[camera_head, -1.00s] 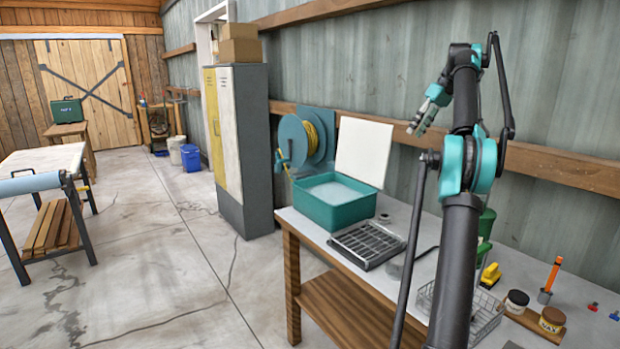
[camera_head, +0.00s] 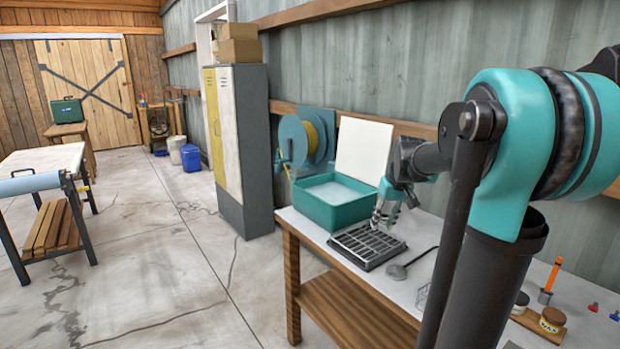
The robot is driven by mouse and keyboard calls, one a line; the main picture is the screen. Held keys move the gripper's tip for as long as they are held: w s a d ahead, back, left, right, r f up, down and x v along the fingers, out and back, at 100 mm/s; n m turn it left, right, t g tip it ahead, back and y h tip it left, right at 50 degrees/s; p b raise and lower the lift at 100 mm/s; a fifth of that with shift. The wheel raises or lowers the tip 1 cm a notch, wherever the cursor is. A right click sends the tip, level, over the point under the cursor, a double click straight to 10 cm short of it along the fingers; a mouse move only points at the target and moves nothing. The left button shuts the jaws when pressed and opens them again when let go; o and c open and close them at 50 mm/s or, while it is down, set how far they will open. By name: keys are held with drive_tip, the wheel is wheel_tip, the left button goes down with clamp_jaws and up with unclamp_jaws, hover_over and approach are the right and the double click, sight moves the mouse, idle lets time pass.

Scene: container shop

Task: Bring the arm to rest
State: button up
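My gripper (camera_head: 384,216) hangs at the end of my folded arm, over the workbench, pointing down. It is just to the right of the teal tub and above the far right part of the black grid rack (camera_head: 367,245). I see nothing held in it, but the fingers are small and I cannot tell how far apart they are. My arm's large teal joint fills the right of the view and hides part of the bench and wall.
On the bench (camera_head: 300,222) are an open teal tub (camera_head: 325,211) with its white lid raised, a ladle-like tool (camera_head: 397,271), jars (camera_head: 552,319) and an orange-handled tool (camera_head: 553,275). A locker (camera_head: 242,140) and hose reel (camera_head: 297,140) stand behind left.

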drive_tip(key=s+a+f, duration=0.1)
drive_tip(key=s+f, duration=0.8)
drive_tip(key=s, duration=0.3)
drive_tip(key=s+a+f+m+t+h, duration=0.1)
drive_tip(key=s+a+f, duration=0.1)
drive_tip(key=s+f, duration=0.7)
drive_tip(key=s, duration=0.2)
drive_tip(key=shift+s+m, duration=0.3)
drive_tip(key=shift+s, duration=0.1)
